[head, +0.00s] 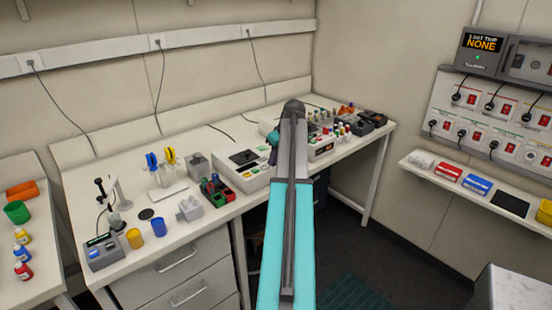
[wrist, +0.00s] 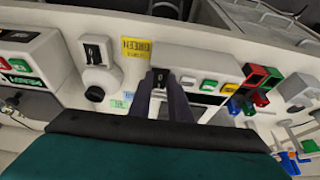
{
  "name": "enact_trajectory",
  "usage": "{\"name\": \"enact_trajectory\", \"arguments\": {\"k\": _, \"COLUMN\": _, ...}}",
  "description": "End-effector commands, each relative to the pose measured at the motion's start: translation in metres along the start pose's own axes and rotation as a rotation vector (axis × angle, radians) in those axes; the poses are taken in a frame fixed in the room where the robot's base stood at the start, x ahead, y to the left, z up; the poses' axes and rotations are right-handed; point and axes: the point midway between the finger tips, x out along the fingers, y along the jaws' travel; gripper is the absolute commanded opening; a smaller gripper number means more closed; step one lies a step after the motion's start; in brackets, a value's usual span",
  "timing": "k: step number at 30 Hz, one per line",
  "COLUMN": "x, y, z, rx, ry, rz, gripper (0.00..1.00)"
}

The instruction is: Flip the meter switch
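My gripper (wrist: 163,82) shows in the wrist view as two dark fingers with a pale gap between them. It is open. Between and just beyond the fingertips is a small black switch-like part (wrist: 160,77), at the end of a white box-shaped device (wrist: 200,63); whether a finger touches it, I cannot tell. No readable label confirms which device is the meter.
Beside the fingers stands a white device with a black knob (wrist: 95,93), and a yellow label (wrist: 135,48). The crowded bench leaves little free room.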

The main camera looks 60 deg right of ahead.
Motion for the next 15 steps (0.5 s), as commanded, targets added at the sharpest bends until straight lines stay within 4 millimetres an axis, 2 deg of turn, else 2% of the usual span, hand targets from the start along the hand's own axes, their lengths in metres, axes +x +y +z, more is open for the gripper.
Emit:
{"name": "enact_trajectory", "arguments": {"k": 8, "x": -0.0012, "y": 0.0016, "z": -0.0024, "rx": 0.000, "ry": -0.031, "rz": 0.000, "gripper": 0.00}}
{"name": "enact_trajectory", "arguments": {"k": 15, "x": -0.0017, "y": 0.0024, "z": -0.0077, "rx": -0.001, "ry": -0.136, "rz": -0.001, "gripper": 0.00}}
